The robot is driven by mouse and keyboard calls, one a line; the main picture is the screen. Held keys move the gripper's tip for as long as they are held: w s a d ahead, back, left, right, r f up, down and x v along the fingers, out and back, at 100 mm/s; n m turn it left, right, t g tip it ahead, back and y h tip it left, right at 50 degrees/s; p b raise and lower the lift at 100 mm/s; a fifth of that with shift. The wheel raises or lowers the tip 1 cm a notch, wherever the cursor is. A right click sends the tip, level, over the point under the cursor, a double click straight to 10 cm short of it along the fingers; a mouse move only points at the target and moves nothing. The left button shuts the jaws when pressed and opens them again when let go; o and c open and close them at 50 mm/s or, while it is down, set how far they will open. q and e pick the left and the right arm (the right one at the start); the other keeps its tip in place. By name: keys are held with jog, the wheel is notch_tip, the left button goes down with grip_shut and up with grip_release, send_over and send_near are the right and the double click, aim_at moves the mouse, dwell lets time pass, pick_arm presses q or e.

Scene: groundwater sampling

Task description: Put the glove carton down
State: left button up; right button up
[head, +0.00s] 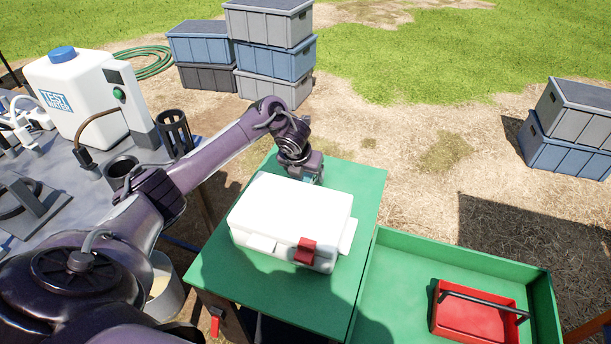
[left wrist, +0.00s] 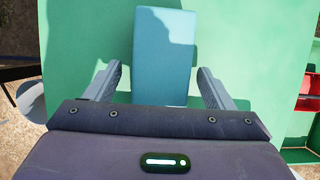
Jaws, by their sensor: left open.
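The glove carton (left wrist: 165,55) is a plain light-blue box in the left wrist view, over the green table top (left wrist: 80,40). My left gripper (left wrist: 160,88) is open, one finger on each side of the carton, with a visible gap on both sides. In the head view my left gripper (head: 307,172) is low over the green table (head: 357,180), just behind a white case. Only a small teal patch beside the gripper shows there; the case and gripper hide the rest. My right gripper is not in view.
The white case (head: 290,212) with a red latch fills the table's middle. A green tray (head: 400,270) with a red caddy (head: 465,312) adjoins on the right. A white water tank (head: 75,100) and black holder (head: 174,133) stand on the left bench. Stacked crates (head: 270,55) are behind.

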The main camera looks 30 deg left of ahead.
pick_arm(q)
jog(key=shift+w+f, duration=0.25)
jog(key=shift+f, duration=0.3)
jog(key=c, duration=1.1)
jog(key=shift+r, duration=0.1)
